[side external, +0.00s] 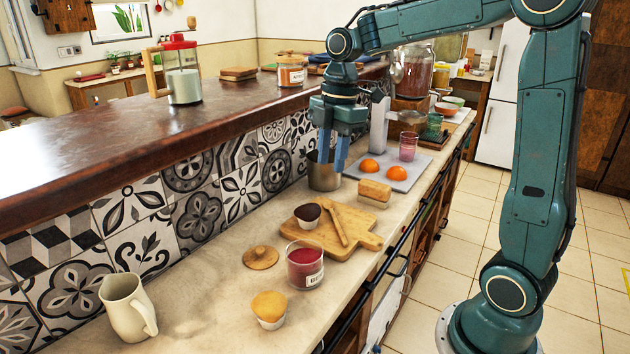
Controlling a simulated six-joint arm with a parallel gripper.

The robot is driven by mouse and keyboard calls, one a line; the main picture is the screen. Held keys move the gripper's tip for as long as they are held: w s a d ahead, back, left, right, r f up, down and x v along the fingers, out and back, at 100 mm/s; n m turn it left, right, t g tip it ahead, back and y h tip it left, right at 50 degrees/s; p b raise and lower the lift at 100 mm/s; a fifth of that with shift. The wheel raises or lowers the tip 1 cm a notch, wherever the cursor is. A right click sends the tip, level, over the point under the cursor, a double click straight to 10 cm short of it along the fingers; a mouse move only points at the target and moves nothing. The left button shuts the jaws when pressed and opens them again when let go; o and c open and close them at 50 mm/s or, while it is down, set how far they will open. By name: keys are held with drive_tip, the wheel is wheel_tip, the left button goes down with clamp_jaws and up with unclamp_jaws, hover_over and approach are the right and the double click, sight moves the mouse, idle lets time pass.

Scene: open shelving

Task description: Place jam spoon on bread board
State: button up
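The bread board (295,234) is a light wooden paddle board lying on the lower counter. A slim wooden utensil (335,224) lies across it beside a small dark-topped cup; I cannot tell whether this is the jam spoon. No other spoon is clearly visible near my gripper. My gripper (333,165) points down at the metal pot (324,178), behind the board. Its two blue fingers are apart, with the tips at the pot's rim. I see nothing held between them, and the inside of the pot is hidden.
A jam jar (305,266), a round wooden lid (261,257), a muffin (269,308) and a cream pitcher (128,306) stand nearer the camera. A bread piece (375,190) and a grey tray (398,176) with orange halves lie right of the pot. The raised dark ledge (150,130) runs behind.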

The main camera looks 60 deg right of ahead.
drive_tip(key=s+a+m+t, duration=0.2)
drive_tip(key=s+a+m, duration=0.1)
drive_tip(key=s+m, duration=0.4)
drive_tip(key=s+a+m+t+h, duration=0.1)
drive_tip(key=s+a+m+t, duration=0.2)
drive_tip(key=s+m, duration=0.4)
drive_tip(key=shift+s+a+r+m, duration=0.25)
drive_tip(key=shift+s+a+m, duration=0.2)
drive_tip(key=shift+s, duration=1.55)
